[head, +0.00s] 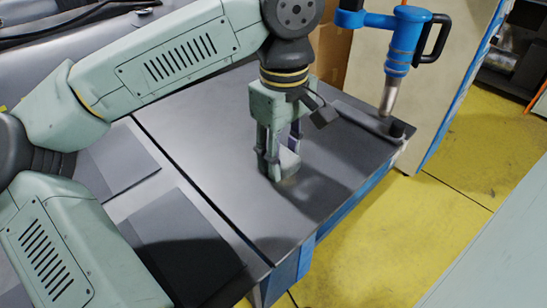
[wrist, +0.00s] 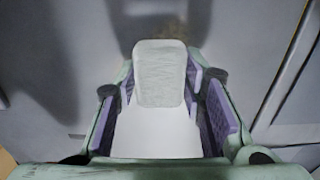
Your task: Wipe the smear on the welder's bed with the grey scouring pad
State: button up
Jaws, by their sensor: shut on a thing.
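My gripper (head: 279,160) points down over the welder's bed (head: 205,135), a flat dark grey surface. It is shut on the grey scouring pad (wrist: 160,72), a pale rounded block between the purple-lined fingers in the wrist view. A brighter white part (wrist: 157,132) shows just below the pad in that view. In the head view the pad (head: 288,160) is partly hidden by the fingers and sits low at the bed, seemingly touching it. A darker patch lies right of the gripper; I cannot tell smear from shadow there.
A blue hot-air tool (head: 399,48) stands at the bed's far right corner, nozzle down beside a dark bar (head: 365,120). Dark flat sheets (head: 180,245) lie on the left. Bare bed surrounds the gripper. Yellow floor (head: 400,235) lies beyond the right edge.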

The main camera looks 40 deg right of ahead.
jog(key=shift+w+d, duration=0.15)
jog(key=shift+d, duration=1)
jog(key=shift+w+d, duration=0.15)
jog(key=shift+d, duration=0.95)
jog(key=shift+d+r+p, duration=0.1)
jog(key=shift+r+p, duration=0.05)
jog(key=shift+p, duration=0.2)
jog(key=shift+a, duration=0.2)
jog(key=shift+s+a+f+b, duration=0.15)
jog(key=shift+a+b, duration=0.1)
jog(key=shift+a, duration=0.85)
jog(key=shift+s+a+b, duration=0.2)
jog(key=shift+a, duration=0.95)
jog(key=shift+s+a+f+b, duration=0.15)
jog(key=shift+a+b, duration=0.1)
jog(key=shift+a, duration=0.85)
jog(key=shift+r, duration=0.15)
jog(key=shift+a+r+p, duration=0.1)
jog(key=shift+r+p, duration=2.1)
jog(key=shift+r, duration=0.75)
jog(key=shift+r, duration=0.1)
